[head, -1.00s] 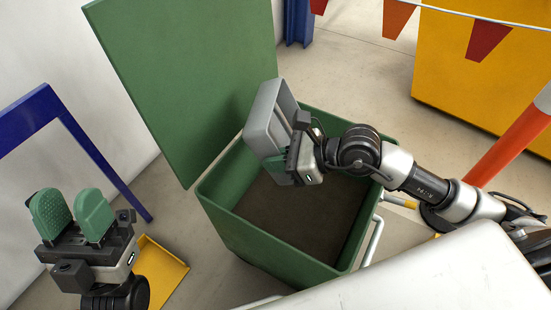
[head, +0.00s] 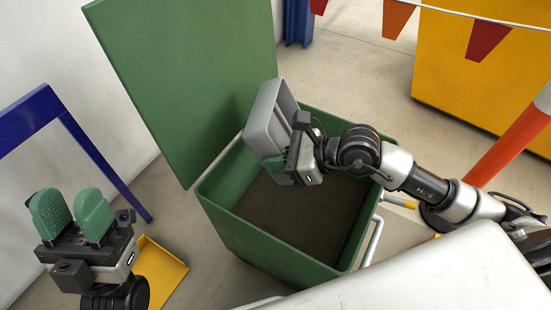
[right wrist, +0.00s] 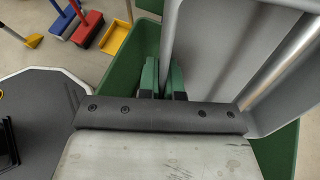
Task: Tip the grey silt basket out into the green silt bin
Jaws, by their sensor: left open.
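The grey silt basket (head: 266,118) is held tilted on its side above the green silt bin (head: 262,252). My right gripper (head: 279,166) is shut on it. In the right wrist view the green fingers (right wrist: 163,80) close on a wall of the basket (right wrist: 215,50); the inner faces that show look bare. The bin stands open with its lid (head: 190,80) raised, and dark brown silt (head: 300,215) lies inside. My left gripper (head: 73,213) is open and empty, to the left of the bin and apart from it.
A blue frame (head: 85,140) stands by the white wall at the left. A yellow dustpan-like tray (head: 162,275) lies on the floor between my left gripper and the bin. A white handle rail (head: 374,240) is at the bin's right. Red and blue brooms (right wrist: 88,30) show in the right wrist view.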

